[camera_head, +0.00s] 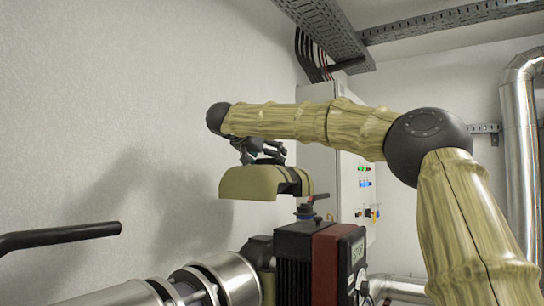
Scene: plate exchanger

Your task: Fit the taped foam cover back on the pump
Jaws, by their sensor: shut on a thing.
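The foam cover (249,183) is a yellowish-green, arched shell with dark bands of tape. It hangs level in the air in the head view, with its hollow side down. My gripper (263,158) points down from the end of my arm and is shut on the top of the cover; the fingertips are partly hidden. Below the cover and to the right is the pump (295,268), with a black ribbed body and a dark red section. The cover is apart from the pump, with a gap between them.
A control cabinet (345,160) stands behind. The wall at left is bare.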

